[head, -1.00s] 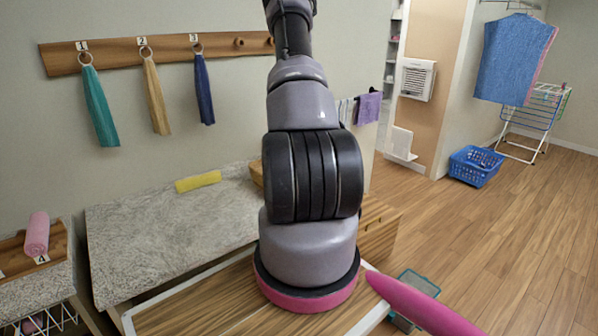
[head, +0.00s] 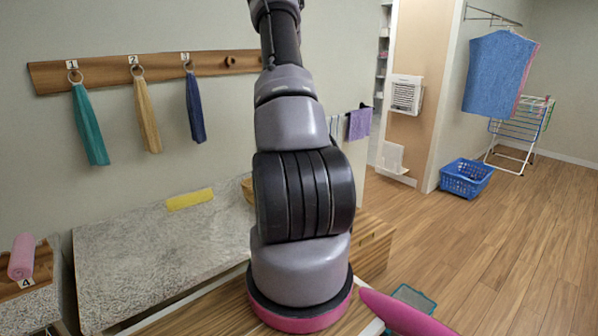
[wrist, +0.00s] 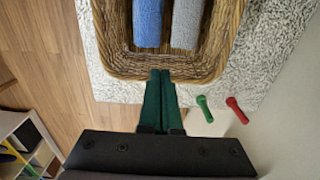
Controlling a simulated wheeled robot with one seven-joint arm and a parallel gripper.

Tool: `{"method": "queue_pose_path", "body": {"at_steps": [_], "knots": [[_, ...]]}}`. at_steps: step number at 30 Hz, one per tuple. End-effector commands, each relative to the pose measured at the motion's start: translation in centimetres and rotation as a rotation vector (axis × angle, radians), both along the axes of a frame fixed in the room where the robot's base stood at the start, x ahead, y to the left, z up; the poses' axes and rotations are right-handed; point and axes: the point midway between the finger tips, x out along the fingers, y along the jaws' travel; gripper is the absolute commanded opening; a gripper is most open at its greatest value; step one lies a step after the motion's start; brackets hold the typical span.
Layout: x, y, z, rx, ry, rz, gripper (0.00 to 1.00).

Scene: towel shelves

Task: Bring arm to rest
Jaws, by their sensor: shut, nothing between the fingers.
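My arm (head: 295,200) rises through the middle of the head view, and its gripper end is out of that picture. In the wrist view my gripper (wrist: 160,74) shows two dark green fingers lying side by side, shut and empty. Their tips are close to the near rim of a wicker basket (wrist: 166,71) in that picture; I cannot tell whether they touch it. The basket holds a blue rolled towel (wrist: 147,22) and a grey rolled towel (wrist: 187,24).
A yellow towel (head: 190,199) lies on the stone-topped counter (head: 150,255). Teal, tan and blue towels hang from the wall rack (head: 110,74). A pink roll (head: 22,257) sits at left. Green (wrist: 204,108) and red (wrist: 237,110) items lie beside the basket. Floor at right is open around a blue crate (head: 466,178).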

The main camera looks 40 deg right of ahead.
Motion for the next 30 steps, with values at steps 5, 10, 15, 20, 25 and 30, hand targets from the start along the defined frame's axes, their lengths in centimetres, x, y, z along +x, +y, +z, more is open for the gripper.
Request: {"method": "queue_pose_path", "body": {"at_steps": [5, 10, 15, 20, 25, 30], "knots": [[-0.1, 0.0, 0.7, 0.000, 0.000, 0.000, 0.00], [0.1, 0.2, 1.0, 0.000, -0.004, 0.004, 0.00], [1.6, 3.4, 5.2, -0.003, -0.060, 0.076, 0.00], [3.0, 10.1, 12.7, -0.008, -0.161, 0.226, 0.00], [2.3, 18.0, 20.0, -0.021, -0.267, 0.407, 0.00], [-0.5, 25.6, 25.9, -0.045, -0.367, 0.595, 0.00]]}}
